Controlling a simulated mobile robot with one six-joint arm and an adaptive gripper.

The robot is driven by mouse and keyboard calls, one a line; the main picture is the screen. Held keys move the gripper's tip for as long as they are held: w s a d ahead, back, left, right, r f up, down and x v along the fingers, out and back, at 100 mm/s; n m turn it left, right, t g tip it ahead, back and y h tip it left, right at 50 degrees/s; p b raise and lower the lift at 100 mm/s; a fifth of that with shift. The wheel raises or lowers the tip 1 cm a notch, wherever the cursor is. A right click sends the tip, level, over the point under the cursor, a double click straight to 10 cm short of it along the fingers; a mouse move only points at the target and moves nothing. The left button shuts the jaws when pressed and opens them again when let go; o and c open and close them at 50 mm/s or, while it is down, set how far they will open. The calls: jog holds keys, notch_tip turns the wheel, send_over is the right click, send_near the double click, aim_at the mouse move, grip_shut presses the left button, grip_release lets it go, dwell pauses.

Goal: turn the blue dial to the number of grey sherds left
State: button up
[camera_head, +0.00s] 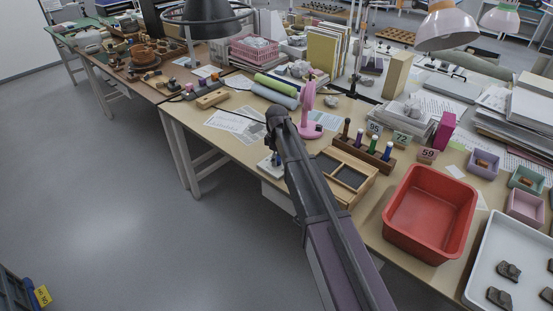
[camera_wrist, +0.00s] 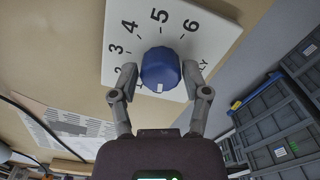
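The blue dial (camera_wrist: 160,70) sits on a white plate (camera_wrist: 122,30) with black numbers; 2, 3, 4, 5 and 6 are readable. A white mark shows on the dial's side facing my gripper. My gripper (camera_wrist: 160,76) has one finger on each side of the dial, spread around it; firm contact is not visible. In the head view the plate (camera_head: 264,165) is partly behind my arm, and the dial is hard to make out. Dark grey-brown sherds (camera_head: 508,271) lie apart in a white tray (camera_head: 482,262) at the lower right, which the frame cuts off.
An empty red bin (camera_head: 432,213) stands left of the tray. Small lilac (camera_head: 485,163), green (camera_head: 527,180) and pink (camera_head: 525,206) bins stand behind it. A wooden divided box (camera_head: 343,176) and a pink fan (camera_head: 307,112) are near my arm. Grey crates (camera_wrist: 285,125) lie right in the wrist view.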

jog(key=c, duration=0.5)
